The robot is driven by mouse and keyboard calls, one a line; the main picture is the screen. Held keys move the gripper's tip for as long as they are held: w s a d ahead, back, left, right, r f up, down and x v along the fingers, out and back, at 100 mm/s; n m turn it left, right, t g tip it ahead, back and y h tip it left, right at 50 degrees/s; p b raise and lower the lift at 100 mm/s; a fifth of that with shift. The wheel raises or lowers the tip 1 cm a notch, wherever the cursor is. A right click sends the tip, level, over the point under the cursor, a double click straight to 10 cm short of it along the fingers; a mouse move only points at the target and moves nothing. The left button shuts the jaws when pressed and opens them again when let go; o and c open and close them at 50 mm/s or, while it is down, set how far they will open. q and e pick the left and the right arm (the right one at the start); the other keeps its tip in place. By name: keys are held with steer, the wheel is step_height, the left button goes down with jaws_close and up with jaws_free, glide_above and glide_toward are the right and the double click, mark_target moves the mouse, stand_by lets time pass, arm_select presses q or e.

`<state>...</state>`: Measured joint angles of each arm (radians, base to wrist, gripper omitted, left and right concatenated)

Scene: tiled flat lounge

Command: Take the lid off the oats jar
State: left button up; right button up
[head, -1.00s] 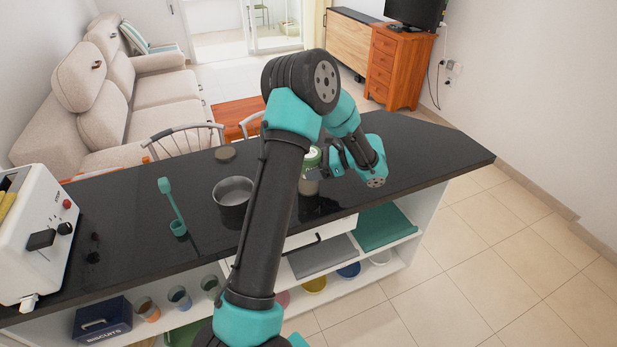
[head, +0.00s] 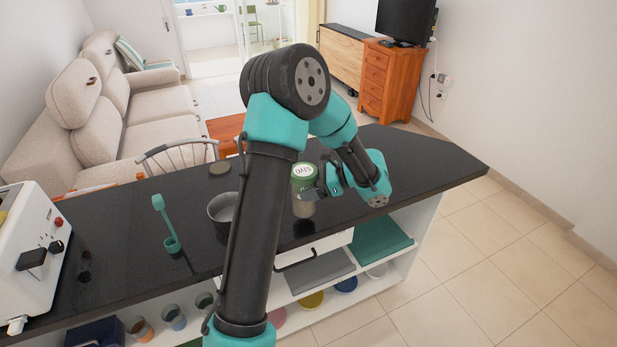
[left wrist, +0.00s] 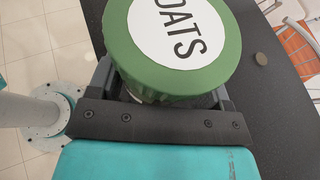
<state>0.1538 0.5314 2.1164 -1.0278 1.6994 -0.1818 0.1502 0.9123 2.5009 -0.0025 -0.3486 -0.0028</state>
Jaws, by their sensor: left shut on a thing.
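The oats jar (head: 303,208) stands upright by the middle of the dark counter, with a pale body below a green lid (head: 304,170) that has a white OATS label on top. The lid (left wrist: 190,40) fills the upper middle of the left wrist view and is seated on the jar. My left gripper (head: 312,193) reaches the jar from the right and is shut on it, just under the green part. In the left wrist view its fingers lie on both sides, partly hidden under the lid's edge. My right gripper is out of view.
A dark pot (head: 221,208) stands left of the jar, partly behind my left arm. A teal long-handled tool (head: 166,225), a small round disc (head: 220,168) and a white toaster (head: 28,250) are also on the counter (head: 400,155). Its right end is clear.

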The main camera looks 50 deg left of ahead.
arm_select(q)
steer(key=s+d, duration=0.6)
steer(key=d, duration=0.1)
steer(key=shift+s+r, duration=0.2)
steer(key=shift+r, duration=0.25)
steer(key=o, duration=0.5)
steer(key=c, duration=0.8)
